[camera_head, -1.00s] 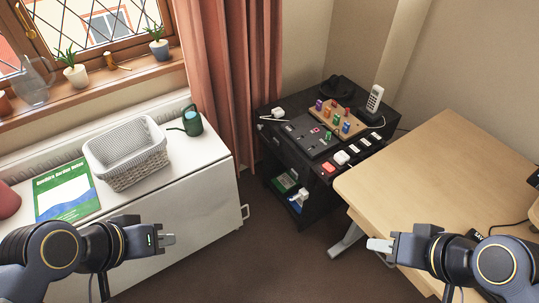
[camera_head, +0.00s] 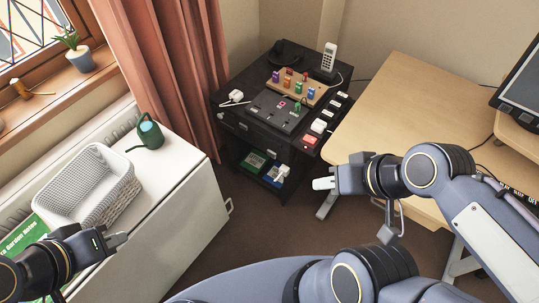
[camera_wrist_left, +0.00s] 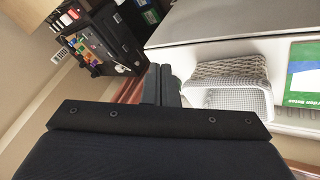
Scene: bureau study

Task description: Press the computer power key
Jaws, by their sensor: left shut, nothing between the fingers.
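A black side table (camera_head: 240,133) carries a dark panel (camera_head: 272,112) with several small switches and a pink-lit key (camera_head: 283,104). I cannot read which key is the computer's power key. A dark monitor (camera_head: 520,85) is partly in view at the right edge. My left gripper (camera_head: 118,239) is shut and empty beside the white basket; its fingers also show in the left wrist view (camera_wrist_left: 161,85).
A white cabinet (camera_head: 180,205) with a basket (camera_head: 88,190) and green watering can (camera_head: 150,133) stands left. A wooden desk (camera_head: 400,110) stands right. Pegs on a wooden board (camera_head: 297,88) and a phone (camera_head: 328,58) are behind the panel. Carpet lies between.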

